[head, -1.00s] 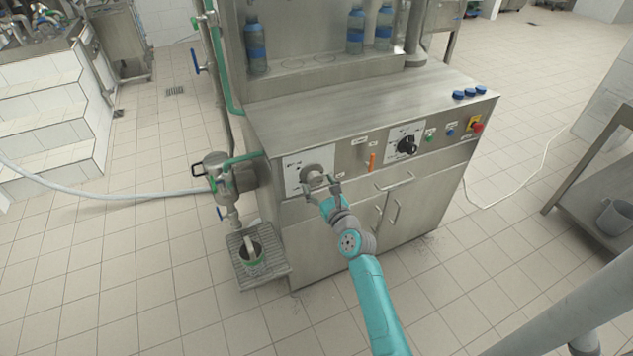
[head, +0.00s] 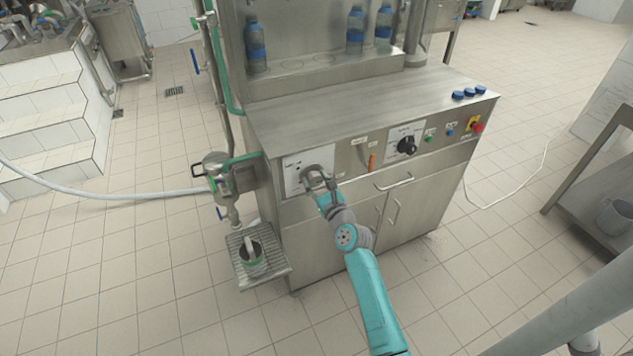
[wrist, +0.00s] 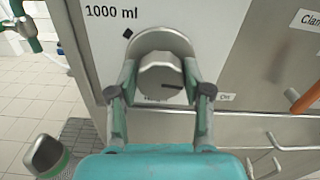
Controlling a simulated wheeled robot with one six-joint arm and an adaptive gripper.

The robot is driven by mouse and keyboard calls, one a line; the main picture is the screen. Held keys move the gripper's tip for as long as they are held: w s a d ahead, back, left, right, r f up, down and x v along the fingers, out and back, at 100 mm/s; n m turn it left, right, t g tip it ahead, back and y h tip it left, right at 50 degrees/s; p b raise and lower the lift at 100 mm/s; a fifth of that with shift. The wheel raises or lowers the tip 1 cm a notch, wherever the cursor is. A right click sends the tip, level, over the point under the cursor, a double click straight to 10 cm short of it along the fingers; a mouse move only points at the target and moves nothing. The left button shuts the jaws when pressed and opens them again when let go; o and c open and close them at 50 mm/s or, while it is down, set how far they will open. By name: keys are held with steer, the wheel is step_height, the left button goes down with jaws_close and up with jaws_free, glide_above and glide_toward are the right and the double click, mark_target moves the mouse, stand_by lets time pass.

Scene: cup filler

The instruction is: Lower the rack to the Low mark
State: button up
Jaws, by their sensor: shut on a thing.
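My gripper (wrist: 160,90) is shut on a round grey metal knob (wrist: 161,78), with one finger on each side of it. A short dark line on the knob's face points to the right. The knob sits on a white plate (wrist: 215,20) reading "1000 ml" at upper left, beside a dark diamond mark. In the head view my gripper (head: 318,183) is at the white plate (head: 291,168) on the cabinet's left front. I cannot pick out a Low mark.
To the right are an orange lever (head: 372,162), a black pointer knob (head: 407,146) and a red stop button (head: 477,127). Bottles (head: 355,30) stand on the upper shelf. Door handles (head: 394,212) stick out below.

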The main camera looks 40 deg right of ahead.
steer(key=shift+n, duration=0.3)
steer(key=n, duration=0.5)
steer(key=shift+a+n, duration=0.1)
steer(key=shift+n, duration=0.2)
steer(key=n, duration=0.6)
steer(key=shift+a+f, duration=0.1)
steer(key=n, duration=0.5)
steer(key=shift+f+n, duration=0.1)
steer(key=shift+n, duration=0.3)
steer(key=n, duration=0.6)
steer(key=shift+f, duration=0.1)
steer(key=n, duration=0.6)
steer(key=shift+f+n, duration=0.1)
steer(key=shift+n, duration=0.2)
steer(key=n, duration=0.5)
steer(key=shift+d+n, duration=0.2)
steer(key=shift+n, duration=0.1)
steer(key=n, duration=0.5)
steer(key=shift+d, duration=0.1)
steer(key=n, duration=0.6)
